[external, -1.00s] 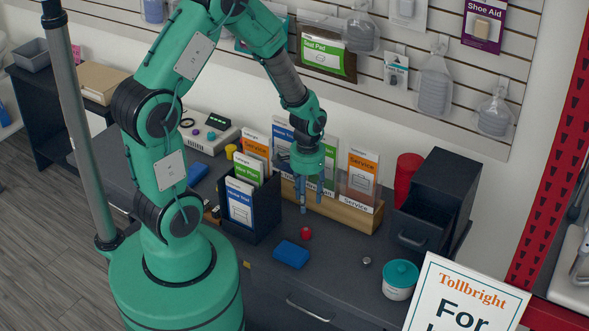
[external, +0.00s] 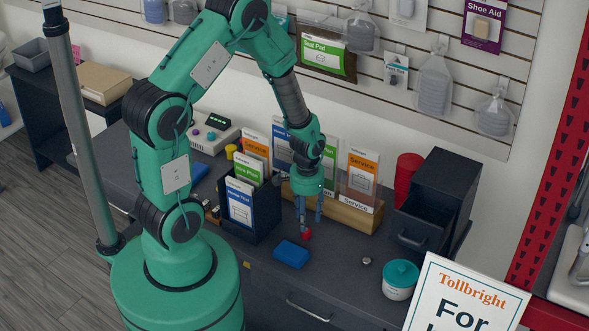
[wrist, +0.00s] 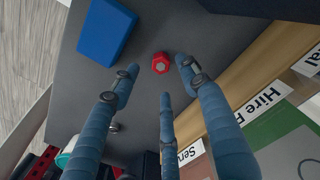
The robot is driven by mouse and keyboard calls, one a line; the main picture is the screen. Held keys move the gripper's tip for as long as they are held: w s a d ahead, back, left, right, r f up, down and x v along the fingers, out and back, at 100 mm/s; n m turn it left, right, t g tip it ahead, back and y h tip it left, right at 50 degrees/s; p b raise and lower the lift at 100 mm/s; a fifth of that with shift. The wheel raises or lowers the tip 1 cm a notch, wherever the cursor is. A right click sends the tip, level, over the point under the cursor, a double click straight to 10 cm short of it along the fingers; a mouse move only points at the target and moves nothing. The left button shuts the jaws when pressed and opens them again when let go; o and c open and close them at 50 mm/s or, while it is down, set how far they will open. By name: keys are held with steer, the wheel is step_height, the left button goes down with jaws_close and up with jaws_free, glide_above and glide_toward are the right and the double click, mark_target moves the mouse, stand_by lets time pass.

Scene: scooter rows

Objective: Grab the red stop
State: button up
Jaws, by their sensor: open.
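The red stop (external: 306,233) is a small red piece on the dark counter, behind the blue block. In the wrist view the red stop (wrist: 161,63) has a faceted red rim and a grey centre. My gripper (external: 310,217) has blue fingers pointing down, just above the red stop. In the wrist view my gripper (wrist: 157,75) is open and empty, with the red stop beyond the fingertips and between the two outer fingers. I cannot tell the exact height left between the fingertips and the stop.
A blue block (external: 291,254) lies in front of the stop. A dark brochure box (external: 253,215) stands to the left. A wooden card holder (external: 352,215) is close behind. A small metal knob (external: 366,262) and a teal-lidded tub (external: 400,280) are to the right.

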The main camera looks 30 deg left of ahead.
mark_target(306, 233)
steer(key=shift+f, duration=0.35)
steer(key=shift+f+b, duration=0.95)
steer(key=shift+f, duration=1.65)
steer(key=shift+c, duration=0.6)
steer(key=c, duration=0.9)
